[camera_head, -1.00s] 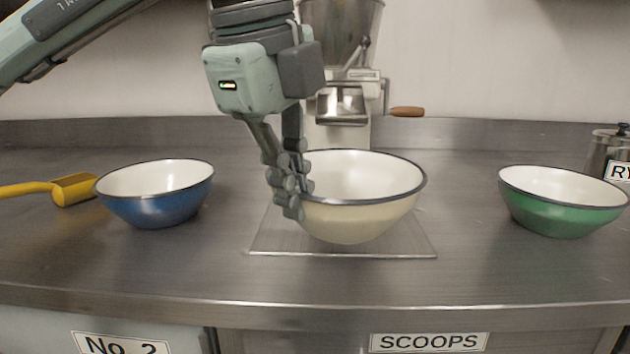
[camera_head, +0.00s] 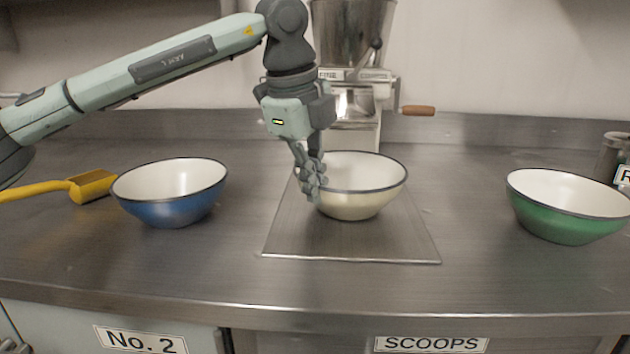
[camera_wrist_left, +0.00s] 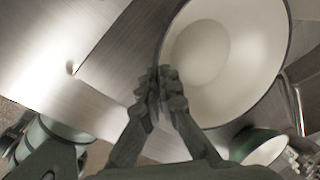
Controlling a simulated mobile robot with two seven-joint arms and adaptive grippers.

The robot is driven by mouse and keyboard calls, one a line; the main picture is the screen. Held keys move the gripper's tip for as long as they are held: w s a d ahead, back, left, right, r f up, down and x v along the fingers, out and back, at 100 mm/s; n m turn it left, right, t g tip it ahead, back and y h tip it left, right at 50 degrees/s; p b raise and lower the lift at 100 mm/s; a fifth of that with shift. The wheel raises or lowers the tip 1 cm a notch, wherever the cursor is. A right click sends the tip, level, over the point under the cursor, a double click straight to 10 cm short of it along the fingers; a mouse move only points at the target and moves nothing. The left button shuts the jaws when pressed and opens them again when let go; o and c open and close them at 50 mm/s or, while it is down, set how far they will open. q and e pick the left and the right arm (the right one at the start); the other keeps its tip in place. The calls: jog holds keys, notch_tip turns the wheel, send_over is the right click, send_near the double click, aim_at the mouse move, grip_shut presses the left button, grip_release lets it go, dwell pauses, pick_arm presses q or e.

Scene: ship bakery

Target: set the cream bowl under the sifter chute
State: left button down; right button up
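The cream bowl (camera_head: 358,205), with a white inside and dark rim, is over the back part of a thin square plate (camera_head: 350,245) on the steel counter. I cannot tell whether its base touches the plate. My left gripper (camera_head: 312,190) is shut on its left rim; the wrist view shows the fingers (camera_wrist_left: 165,92) pinching the rim of the cream bowl (camera_wrist_left: 235,50). The sifter (camera_head: 350,40) stands behind it, with its shiny chute (camera_head: 355,104) above and behind the bowl.
A blue bowl (camera_head: 170,209) and a yellow scoop (camera_head: 92,186) sit to the left. A green bowl (camera_head: 562,222) is to the right, with a metal canister (camera_head: 611,158) behind it. The sifter's wooden crank handle (camera_head: 418,110) sticks out rightward. The front counter is clear.

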dwell(0.3)
pick_arm(q)
jog(key=c, duration=2.2)
grip_release()
jog(key=shift+o, duration=2.4)
pick_arm(e)
jog(key=shift+r, duration=0.35)
pick_arm(q)
jog(key=shift+r, duration=0.1)
